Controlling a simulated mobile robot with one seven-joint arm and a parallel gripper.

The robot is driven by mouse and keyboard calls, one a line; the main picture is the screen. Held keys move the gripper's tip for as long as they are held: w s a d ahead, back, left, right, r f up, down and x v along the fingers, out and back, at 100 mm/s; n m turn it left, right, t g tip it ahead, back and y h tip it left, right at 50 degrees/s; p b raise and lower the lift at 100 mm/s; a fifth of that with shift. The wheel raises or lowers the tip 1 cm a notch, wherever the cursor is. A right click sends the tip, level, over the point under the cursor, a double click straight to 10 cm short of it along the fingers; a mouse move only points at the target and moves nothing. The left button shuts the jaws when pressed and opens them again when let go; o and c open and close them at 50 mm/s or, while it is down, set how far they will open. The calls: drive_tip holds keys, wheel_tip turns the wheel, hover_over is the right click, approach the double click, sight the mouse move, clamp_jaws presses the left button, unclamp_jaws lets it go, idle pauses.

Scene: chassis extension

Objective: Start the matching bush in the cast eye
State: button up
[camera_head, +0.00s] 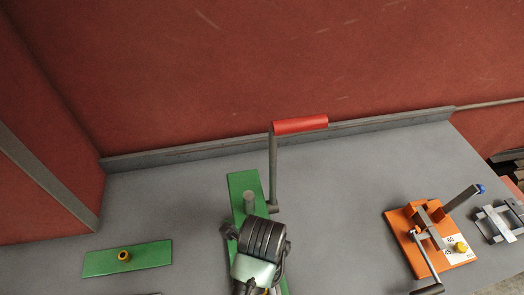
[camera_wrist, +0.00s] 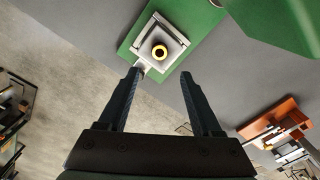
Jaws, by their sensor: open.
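In the wrist view my gripper (camera_wrist: 161,76) is open and empty, its two dark fingers spread apart. Beyond the fingertips a grey square block (camera_wrist: 145,44) stands on a green plate (camera_wrist: 134,36). In the head view a yellow bush (camera_head: 124,256) stands on a small green plate (camera_head: 96,264) at the left. A longer green plate (camera_head: 238,184) with a grey post (camera_head: 249,200) lies mid-bench, partly hidden by my arm. The fingers are hidden there.
A tall lever with a red handle (camera_head: 300,124) rises beside the post. An orange fixture (camera_head: 403,233) with a crank and yellow knob stands at the right, near a grey frame (camera_head: 496,222). A raised rail (camera_head: 200,152) edges the bench's back. The bench between is clear.

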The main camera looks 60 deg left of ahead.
drive_tip(key=shift+r, duration=0.75)
drive_tip(key=w+a+r+n+t+y, duration=0.3)
drive_tip(key=w+r+t, duration=0.4)
drive_tip(key=w+r, duration=0.75)
drive_tip(key=w+d+r+n+t+y, duration=0.1)
drive_tip(key=w+d+r+n+t, duration=0.35)
drive_tip(key=w+r, duration=0.65)
drive_tip(key=s+d+r+n+t+h, duration=0.15)
drive_tip(key=d+r+t, duration=0.35)
drive_tip(key=r, duration=0.7)
drive_tip(key=d+r+n+t+y, duration=0.1)
drive_tip(key=d+r+n+t, duration=0.3)
drive_tip(key=r, duration=0.9)
drive_tip(key=s+d+r+n+t+h, duration=0.1)
drive_tip(key=s+d+r+t+h, duration=0.1)
drive_tip(key=r, duration=0.5)
drive_tip(key=s+d+r+n+t+h, duration=0.1)
drive_tip(key=s+d+r+t+h, duration=0.1)
drive_tip(key=s+d+r+t, duration=0.3)
wheel_tip(320, 180, up, 2)
drive_tip(key=shift+s+d+n, duration=0.3)
drive_tip(key=shift+s+d, duration=0.1)
drive_tip(key=shift+s, duration=0.85)
